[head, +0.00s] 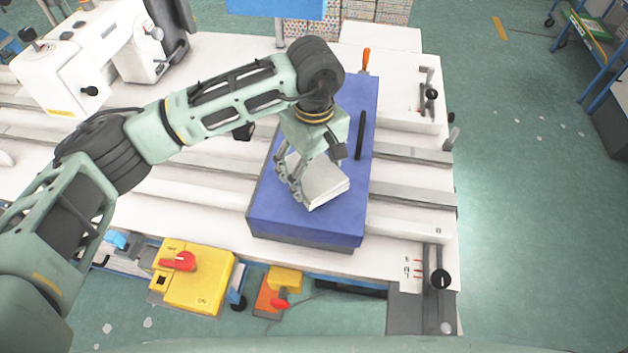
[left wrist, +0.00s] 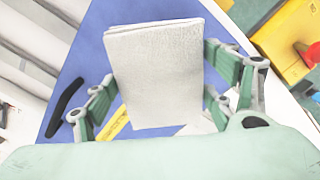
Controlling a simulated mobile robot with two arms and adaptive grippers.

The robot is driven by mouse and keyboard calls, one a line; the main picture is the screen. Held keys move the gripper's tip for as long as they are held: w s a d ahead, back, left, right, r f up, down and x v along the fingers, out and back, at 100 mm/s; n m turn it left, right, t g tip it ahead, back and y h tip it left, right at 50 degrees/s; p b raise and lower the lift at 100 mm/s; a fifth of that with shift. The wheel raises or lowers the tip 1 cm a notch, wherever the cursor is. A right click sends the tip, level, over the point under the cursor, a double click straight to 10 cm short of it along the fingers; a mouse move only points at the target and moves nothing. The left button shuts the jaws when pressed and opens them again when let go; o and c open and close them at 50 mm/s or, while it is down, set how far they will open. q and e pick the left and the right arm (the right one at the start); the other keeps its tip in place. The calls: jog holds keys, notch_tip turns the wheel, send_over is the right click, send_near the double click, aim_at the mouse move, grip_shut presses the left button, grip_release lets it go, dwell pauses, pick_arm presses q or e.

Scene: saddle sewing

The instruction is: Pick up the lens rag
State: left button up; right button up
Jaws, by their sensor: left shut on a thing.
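The lens rag (head: 322,182) is a folded white cloth over the blue mat (head: 270,215) on the sewing table. My left gripper (head: 312,177) is shut on the rag and reaches down to it from above. In the left wrist view the rag (left wrist: 158,75) stands between the two green fingers, with the blue surface behind it. Whether the rag touches the mat or is a little above it, I cannot tell. My right gripper is not in view.
A white sewing machine (head: 85,60) stands at the upper left. A yellow switch box (head: 195,277) is at the front edge. Open floor lies to the right.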

pick_arm(q)
jog(key=s+d+r+b, duration=0.4)
jog(key=s+d+r, duration=0.25)
jog(key=d, duration=0.25)
jog(key=a+f+m, duration=0.2)
jog(key=a+m, duration=0.5)
jog(key=a, duration=2.1)
jog(key=s+f, duration=0.5)
jog(key=shift+a, duration=0.2)
jog(key=shift+f, duration=0.1)
